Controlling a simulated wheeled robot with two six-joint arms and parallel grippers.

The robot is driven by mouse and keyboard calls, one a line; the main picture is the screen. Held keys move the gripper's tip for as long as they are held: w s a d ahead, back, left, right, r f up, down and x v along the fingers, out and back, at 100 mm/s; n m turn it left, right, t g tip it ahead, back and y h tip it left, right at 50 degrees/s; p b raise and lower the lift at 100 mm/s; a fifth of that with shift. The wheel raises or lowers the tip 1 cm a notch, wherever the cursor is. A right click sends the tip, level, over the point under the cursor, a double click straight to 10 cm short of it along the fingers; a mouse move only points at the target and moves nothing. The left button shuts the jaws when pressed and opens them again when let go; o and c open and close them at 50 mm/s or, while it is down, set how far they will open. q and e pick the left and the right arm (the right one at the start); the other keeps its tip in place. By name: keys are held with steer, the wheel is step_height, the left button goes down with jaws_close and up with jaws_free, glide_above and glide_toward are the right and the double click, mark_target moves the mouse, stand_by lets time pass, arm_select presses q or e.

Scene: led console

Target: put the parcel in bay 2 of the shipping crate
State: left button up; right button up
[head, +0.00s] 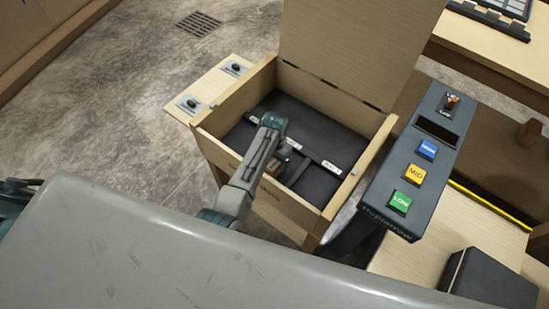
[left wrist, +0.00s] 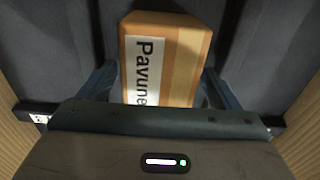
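The shipping crate (head: 283,204) is a light wooden box with its lid raised. The parcel (left wrist: 175,55) is a brown box with a white label starting "Pavune". It sits between my left fingers, which appear to press on its sides. In the head view only a small bit of the parcel (head: 287,153) shows under the gripper. I cannot tell which bay it is over or whether it touches the floor.
A dark console (head: 413,160) with blue, yellow and green buttons and a switch stands right of the crate. A side shelf (head: 213,88) with two small knobs is at the crate's left. The raised lid (head: 345,45) blocks the back. A dark box (head: 490,281) lies lower right.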

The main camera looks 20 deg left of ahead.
arm_select(q)
steer(key=shift+r, duration=0.1)
step_height(320, 180, up, 12)
stand_by(0.5)
steer(key=shift+r+p, duration=0.15)
steer(key=shift+p, duration=0.15)
